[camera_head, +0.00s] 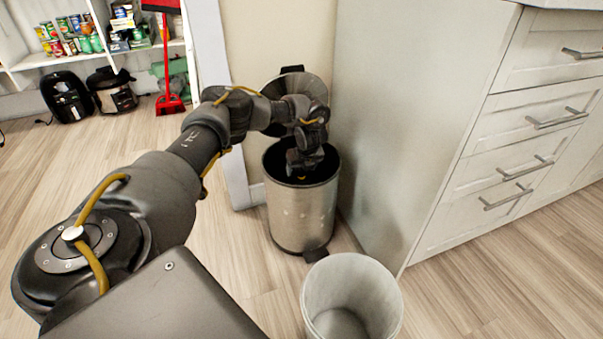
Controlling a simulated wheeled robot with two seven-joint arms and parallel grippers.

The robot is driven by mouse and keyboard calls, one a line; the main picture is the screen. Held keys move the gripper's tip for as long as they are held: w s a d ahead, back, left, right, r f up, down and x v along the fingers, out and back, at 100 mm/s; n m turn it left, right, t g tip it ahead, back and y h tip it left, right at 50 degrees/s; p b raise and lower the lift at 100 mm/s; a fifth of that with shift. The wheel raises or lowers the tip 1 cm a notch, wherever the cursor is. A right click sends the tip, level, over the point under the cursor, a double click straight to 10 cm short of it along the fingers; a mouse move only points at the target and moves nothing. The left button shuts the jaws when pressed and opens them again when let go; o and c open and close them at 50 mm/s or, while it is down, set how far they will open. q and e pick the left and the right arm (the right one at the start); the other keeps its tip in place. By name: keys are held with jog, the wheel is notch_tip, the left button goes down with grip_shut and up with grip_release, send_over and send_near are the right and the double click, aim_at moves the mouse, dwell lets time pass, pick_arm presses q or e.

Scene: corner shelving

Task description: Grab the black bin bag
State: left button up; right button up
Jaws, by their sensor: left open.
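The black bin bag (327,167) shows only as a dark lining inside the mouth of a round steel bin (300,214). The bin stands upright on the floor with its lid (290,88) raised at the back. My left arm reaches in from the left, and my left gripper (302,174) points down into the bin's mouth. It is open. The dark interior hides its fingertips in part, and I cannot tell whether they touch the bag. My right gripper is not in view.
An empty white bucket (352,295) stands in front of the steel bin. A white drawer cabinet (420,130) rises close on the right. A red broom and dustpan (169,100), a black air fryer (66,98) and a cooker (112,92) stand at the back left. Floor at left is clear.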

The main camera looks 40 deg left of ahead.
pick_arm(q)
jog(key=b+x, duration=0.1)
jog(key=x, duration=0.2)
jog(key=shift+c, duration=0.3)
grip_shut()
jog(key=shift+w+r, duration=0.1)
jog(key=shift+r, duration=0.05)
